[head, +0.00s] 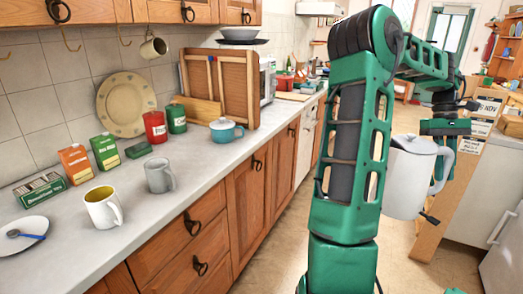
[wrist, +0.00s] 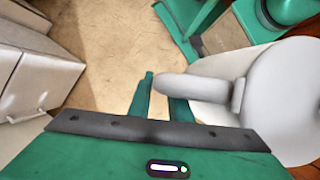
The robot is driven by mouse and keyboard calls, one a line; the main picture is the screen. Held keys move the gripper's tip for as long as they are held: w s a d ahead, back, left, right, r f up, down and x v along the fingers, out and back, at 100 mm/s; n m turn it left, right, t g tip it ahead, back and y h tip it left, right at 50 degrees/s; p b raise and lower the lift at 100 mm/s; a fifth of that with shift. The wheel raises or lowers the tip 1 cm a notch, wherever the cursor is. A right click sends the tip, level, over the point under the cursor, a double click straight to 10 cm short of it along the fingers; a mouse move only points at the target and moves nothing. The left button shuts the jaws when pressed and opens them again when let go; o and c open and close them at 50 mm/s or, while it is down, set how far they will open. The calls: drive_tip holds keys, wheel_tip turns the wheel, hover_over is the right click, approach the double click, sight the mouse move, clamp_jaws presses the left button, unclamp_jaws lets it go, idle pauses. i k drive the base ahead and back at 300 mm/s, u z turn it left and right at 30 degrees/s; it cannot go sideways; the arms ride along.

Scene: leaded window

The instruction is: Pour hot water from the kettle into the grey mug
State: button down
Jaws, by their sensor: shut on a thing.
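The grey mug (head: 159,175) stands upright on the counter in the head view, left of centre, with its handle to the right. The white kettle (head: 410,178) hangs in the air over the floor, right of my green arm, which hides part of it. It looks upright. My gripper (wrist: 160,98) is shut on the kettle's handle (wrist: 190,88) in the wrist view; the kettle's body (wrist: 280,95) is at the right there. The kettle is well apart from the mug.
On the counter (head: 190,235), a white mug with a yellow inside (head: 104,207) stands near the grey mug. A blue pot (head: 226,130), a red tin (head: 155,127), boxes (head: 75,163) and a plate with a spoon (head: 22,236) are around. Wooden drawers (head: 190,260) face the open floor.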

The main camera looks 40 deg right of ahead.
sight(160, 179)
drive_tip(key=z, duration=0.05)
drive_tip(key=i, duration=1.05)
drive_tip(key=u, duration=1.35)
